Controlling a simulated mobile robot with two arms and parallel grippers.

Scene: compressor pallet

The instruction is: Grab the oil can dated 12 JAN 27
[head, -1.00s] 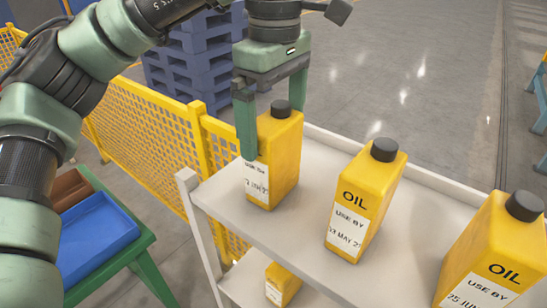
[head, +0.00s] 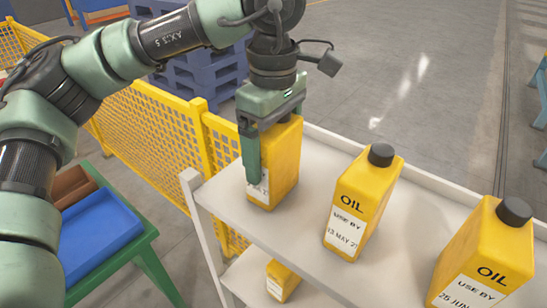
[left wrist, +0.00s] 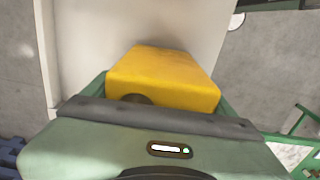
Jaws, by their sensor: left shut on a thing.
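Three yellow oil cans with black caps stand on the upper shelf of a white cart. My left gripper (head: 268,158) is lowered over the leftmost can (head: 286,165) and shut on it, one finger in front of its label. The label is mostly hidden now; a second ago part of a JAN date showed. That can is upright and appears to rest on the shelf. The left wrist view shows the same can (left wrist: 165,75) between the fingers. The middle can (head: 365,195) reads about 13 MAY. The right can (head: 490,255) shows a JUN date. My right gripper is not in view.
The white cart shelf (head: 315,235) has a raised rim. Another yellow can (head: 282,282) is on its lower shelf. A green table with a blue tray (head: 95,235) and a brown tray stands left. A yellow mesh fence (head: 150,125) and blue pallets are behind.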

